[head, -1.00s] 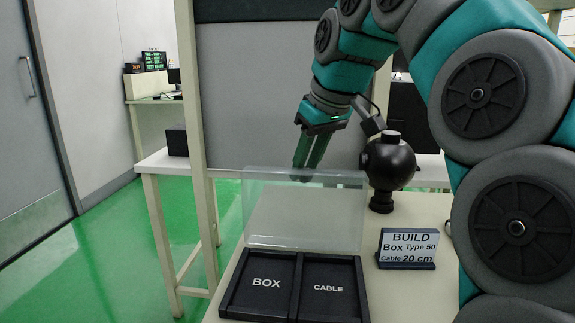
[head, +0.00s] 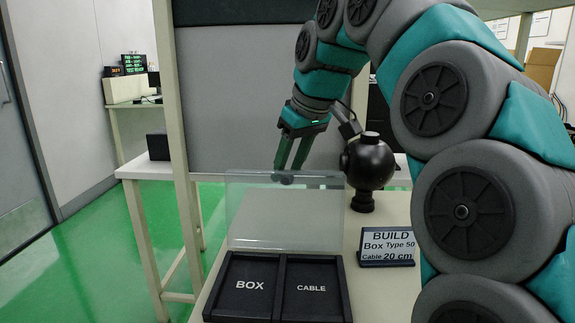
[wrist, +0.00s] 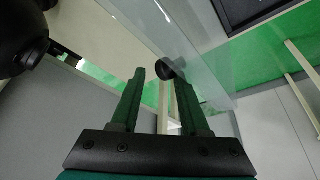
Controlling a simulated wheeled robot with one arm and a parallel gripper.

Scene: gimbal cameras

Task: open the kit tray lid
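The kit tray (head: 277,258) is black, with two compartments labelled BOX and CABLE. Its clear lid (head: 250,210) stands raised, roughly upright, at the tray's far edge. It also shows as a clear sheet in the wrist view (wrist: 205,50). A dark round knob (wrist: 170,68) is on the lid, near its top edge. My gripper (head: 283,172) is behind the lid's top edge, pointing down. Its fingers (wrist: 162,85) are apart, with the knob just beyond and between the fingertips; I cannot tell whether they touch it.
A black ball-shaped device (head: 367,165) stands right of my gripper. A BUILD sign (head: 388,245) stands right of the tray. A grey panel (head: 255,100) rises behind the table. Green floor is open to the left.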

